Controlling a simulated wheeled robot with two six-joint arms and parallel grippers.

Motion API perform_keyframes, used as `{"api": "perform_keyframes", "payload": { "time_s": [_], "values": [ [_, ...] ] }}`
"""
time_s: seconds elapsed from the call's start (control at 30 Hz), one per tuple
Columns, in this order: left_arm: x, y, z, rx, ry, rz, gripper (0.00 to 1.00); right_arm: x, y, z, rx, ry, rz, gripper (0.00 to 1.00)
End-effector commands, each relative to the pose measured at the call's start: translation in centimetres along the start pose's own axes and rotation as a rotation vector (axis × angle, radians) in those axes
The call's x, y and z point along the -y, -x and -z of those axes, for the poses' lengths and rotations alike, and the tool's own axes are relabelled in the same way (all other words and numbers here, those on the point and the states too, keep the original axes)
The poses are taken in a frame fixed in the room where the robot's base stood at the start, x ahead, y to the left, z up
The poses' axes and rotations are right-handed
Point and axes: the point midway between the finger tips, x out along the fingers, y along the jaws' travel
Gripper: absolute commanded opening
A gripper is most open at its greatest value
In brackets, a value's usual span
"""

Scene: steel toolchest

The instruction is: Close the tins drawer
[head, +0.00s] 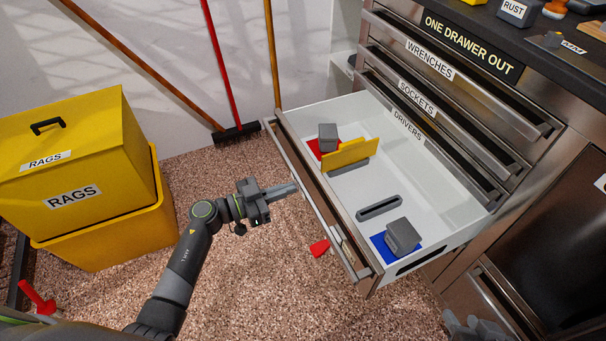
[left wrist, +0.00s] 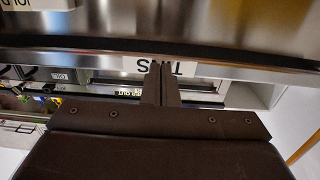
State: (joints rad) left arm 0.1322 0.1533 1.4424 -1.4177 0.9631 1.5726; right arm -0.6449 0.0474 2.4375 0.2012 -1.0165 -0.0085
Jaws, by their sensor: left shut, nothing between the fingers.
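The tins drawer (head: 440,190) is pulled far out below the drivers drawer in the head view. Its steel front has a long bar handle (head: 308,190). A label reading TINS (left wrist: 150,66) shows upside down in the left wrist view. Inside are a grey tin (head: 328,133) on a red patch and another grey tin (head: 403,234) on a blue patch. My left gripper (head: 294,188) is shut and empty, its tips at the outer side of the handle; I cannot tell whether they touch. My right gripper (head: 476,326) shows partly at the bottom edge; its fingers are unclear.
A yellow divider (head: 352,153) stands upright in the drawer, near an empty slot (head: 379,207). A yellow rags bin (head: 75,190) stands at left, and brooms (head: 236,133) lean on the wall. A small red object (head: 319,248) lies on the floor beside the drawer.

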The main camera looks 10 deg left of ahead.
Motion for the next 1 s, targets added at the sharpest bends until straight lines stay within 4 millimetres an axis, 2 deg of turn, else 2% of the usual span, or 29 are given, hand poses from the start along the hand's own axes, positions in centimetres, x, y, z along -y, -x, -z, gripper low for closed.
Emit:
{"api": "perform_keyframes", "payload": {
  "time_s": [0.07, 0.23, 1.0],
  "values": [
    [0.0, -0.7, 0.2, -0.002, 0.001, 0.0, 0.0, 0.1, 0.3, 0.3, 0.0, 0.0, 0.0, 0.36],
    [0.0, 0.2, 0.1, 0.002, 0.0, 0.001, 0.0, 0.1, 0.4, 0.4, 0.0, -0.001, 0.0, 0.36],
    [0.0, 7.9, 0.0, 0.002, 0.0, 0.0, 0.0, 0.3, 2.0, 2.0, 0.0, -0.001, 0.0, 0.36]
  ]
}}
